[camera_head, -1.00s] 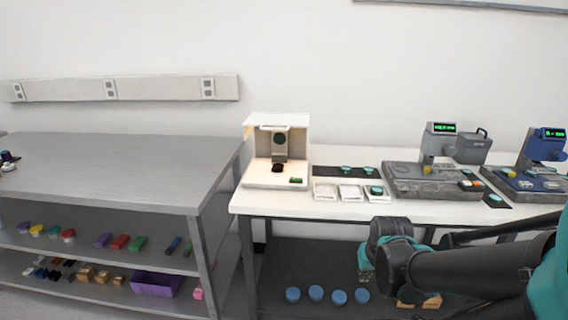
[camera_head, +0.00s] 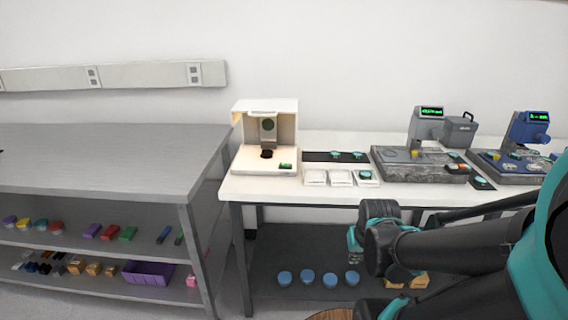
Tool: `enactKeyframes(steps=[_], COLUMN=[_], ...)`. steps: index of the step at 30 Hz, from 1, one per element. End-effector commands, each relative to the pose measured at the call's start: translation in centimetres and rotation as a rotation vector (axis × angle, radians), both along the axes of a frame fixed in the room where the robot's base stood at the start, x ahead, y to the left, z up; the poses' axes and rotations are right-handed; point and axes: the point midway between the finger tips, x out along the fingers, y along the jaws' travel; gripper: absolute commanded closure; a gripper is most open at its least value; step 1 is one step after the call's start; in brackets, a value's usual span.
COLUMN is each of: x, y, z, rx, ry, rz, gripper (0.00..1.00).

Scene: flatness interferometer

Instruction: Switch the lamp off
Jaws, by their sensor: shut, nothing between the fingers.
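The interferometer (camera_head: 247,159) stands at the left end of the white table. It is a white open-fronted hood with a grey column and dark round lens inside, over a dark round piece on its base. A small green switch (camera_head: 285,166) sits at the front right of that base; its position is too small to read. The inside of the hood looks warmly lit at its left edge. My gripper (camera_head: 355,248) is in front of the table's front edge, lower right of the interferometer and apart from it. It is small and partly hidden by my arm, shut and empty.
White trays (camera_head: 341,178) and a dark mat (camera_head: 318,156) lie right of the interferometer. A grey instrument (camera_head: 418,165) and a blue one (camera_head: 510,165) stand further right. Blue discs (camera_head: 307,277) lie below.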

Motion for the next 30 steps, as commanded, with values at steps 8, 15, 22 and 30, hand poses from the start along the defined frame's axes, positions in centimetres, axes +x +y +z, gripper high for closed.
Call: enactKeyframes(steps=[8,15,22,30], x=[0.0,0.8,10.0,23.6], y=[0.0,0.2,3.1,11.8], z=[0.0,0.5,6.2,16.5], rx=[0.000,0.001,0.030,0.144], ry=[0.000,-0.009,-0.124,-0.318], rz=[0.000,-0.003,-0.033,-0.074], gripper=[1.00,1.00,1.00,1.00])
